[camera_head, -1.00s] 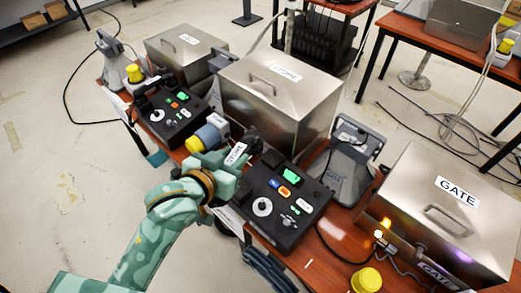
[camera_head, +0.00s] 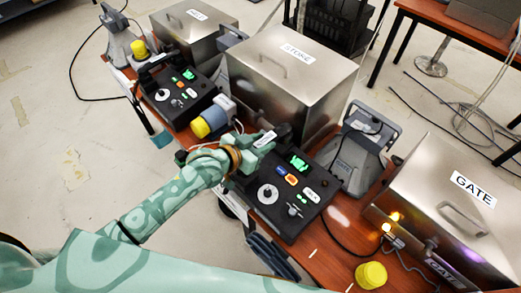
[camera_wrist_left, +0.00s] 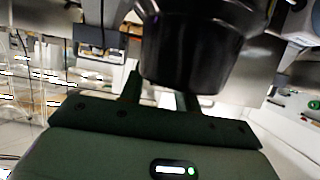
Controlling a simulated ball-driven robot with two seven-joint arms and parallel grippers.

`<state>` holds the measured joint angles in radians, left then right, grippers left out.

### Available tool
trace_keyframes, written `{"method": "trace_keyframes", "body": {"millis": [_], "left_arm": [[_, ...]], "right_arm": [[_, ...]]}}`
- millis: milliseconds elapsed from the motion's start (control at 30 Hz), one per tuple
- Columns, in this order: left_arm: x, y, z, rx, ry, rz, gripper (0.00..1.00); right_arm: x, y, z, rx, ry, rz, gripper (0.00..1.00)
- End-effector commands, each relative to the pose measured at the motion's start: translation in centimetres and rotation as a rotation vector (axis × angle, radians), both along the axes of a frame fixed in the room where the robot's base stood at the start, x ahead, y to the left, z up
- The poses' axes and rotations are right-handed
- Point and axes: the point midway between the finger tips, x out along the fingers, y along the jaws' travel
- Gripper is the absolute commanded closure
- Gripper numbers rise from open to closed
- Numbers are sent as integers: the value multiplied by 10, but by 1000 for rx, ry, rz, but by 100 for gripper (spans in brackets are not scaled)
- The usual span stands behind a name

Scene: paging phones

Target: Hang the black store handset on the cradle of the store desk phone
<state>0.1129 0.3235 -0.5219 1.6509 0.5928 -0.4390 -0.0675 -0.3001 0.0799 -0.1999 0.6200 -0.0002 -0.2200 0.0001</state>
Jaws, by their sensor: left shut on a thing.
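My left gripper (camera_head: 258,146) is shut on the black store handset (camera_head: 284,131), just above the far left end of the store desk phone. The handset has a small white label; a dark end shows past my fingers. In the left wrist view the handset (camera_wrist_left: 195,50) is a dark, rounded piece at the fingers (camera_wrist_left: 158,98). The store desk phone (camera_head: 289,196) is a black console with a green screen, coloured buttons and a dial. Its cradle is mostly hidden by my gripper and the handset, so I cannot tell if they touch. My right gripper is not in view.
A similar black phone (camera_head: 181,98) stands at the left with its handset. A yellow-capped cylinder (camera_head: 203,125) lies between the phones. The large store metal box (camera_head: 275,85) is behind, a grey device (camera_head: 357,155) to the right, and the GATE box (camera_head: 446,212) and yellow cap (camera_head: 371,275) further right.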

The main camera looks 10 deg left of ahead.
Motion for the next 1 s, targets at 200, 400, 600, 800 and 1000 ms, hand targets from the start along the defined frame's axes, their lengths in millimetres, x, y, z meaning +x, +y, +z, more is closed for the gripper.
{"method": "trace_keyframes", "body": {"millis": [200, 400, 600, 800, 1000], "left_arm": [[12, 4, -15, -1, -2, 0, 97], [18, 6, -44, -1, 2, 2, 97], [19, 6, -52, -2, -1, 1, 97], [18, 6, -54, -1, -2, 1, 97], [18, 7, -55, 0, 0, 1, 46]], "right_arm": [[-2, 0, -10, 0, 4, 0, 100], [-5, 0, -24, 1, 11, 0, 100], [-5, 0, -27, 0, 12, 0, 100], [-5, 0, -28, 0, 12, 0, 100], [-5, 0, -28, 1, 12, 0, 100]]}}
